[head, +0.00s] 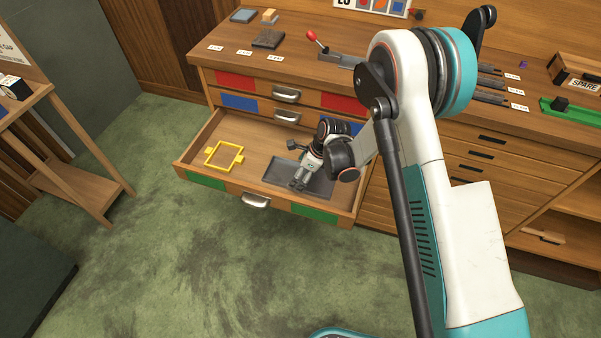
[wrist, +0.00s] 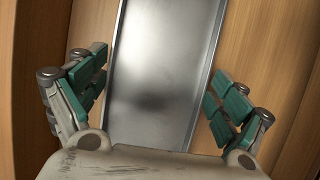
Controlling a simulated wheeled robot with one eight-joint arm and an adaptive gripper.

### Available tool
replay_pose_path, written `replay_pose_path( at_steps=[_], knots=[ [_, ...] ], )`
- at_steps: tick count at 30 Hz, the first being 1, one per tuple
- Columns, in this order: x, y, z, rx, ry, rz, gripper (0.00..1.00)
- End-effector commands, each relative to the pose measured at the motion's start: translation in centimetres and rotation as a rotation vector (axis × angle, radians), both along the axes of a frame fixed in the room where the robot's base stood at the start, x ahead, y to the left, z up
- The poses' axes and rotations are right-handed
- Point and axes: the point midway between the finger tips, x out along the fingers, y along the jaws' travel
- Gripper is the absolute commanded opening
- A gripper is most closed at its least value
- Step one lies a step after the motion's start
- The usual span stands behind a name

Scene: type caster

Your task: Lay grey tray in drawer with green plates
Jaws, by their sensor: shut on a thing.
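The grey tray (head: 282,170) is a flat, shallow rectangle inside the right part of the open drawer (head: 245,137). The drawer front carries green plates (head: 205,181) at left and right, with a silver handle between. My gripper (head: 300,180) is over the tray, pointing down, shut on it. In the wrist view the tray (wrist: 168,60) runs between the green-padded fingers of my gripper (wrist: 158,85), one finger at each long side. Wood shows on both sides of it. I cannot tell whether the tray touches the drawer floor. My arm hides part of the drawer's right side.
A yellow frame (head: 224,154) lies in the drawer's left part. Bare floor separates it from the tray. Shut drawers with red plates (head: 235,81) and blue plates (head: 239,102) are above. The worktop holds a red-knobbed lever (head: 312,36) and a dark block (head: 268,39).

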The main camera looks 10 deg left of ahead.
Motion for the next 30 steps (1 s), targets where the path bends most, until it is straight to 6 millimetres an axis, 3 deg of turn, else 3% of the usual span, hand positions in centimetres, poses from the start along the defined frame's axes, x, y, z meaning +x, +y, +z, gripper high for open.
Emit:
replay_pose_path(
  at_steps=[2,17,30],
  knots=[
    [0.0,0.0,-0.1,0.0,0.0,0.0,1.0],
    [0.0,-0.2,0.6,0.0,0.0,-0.001,1.0],
    [-0.3,-3.3,8.3,0.0,0.001,-0.002,1.0]
  ],
)
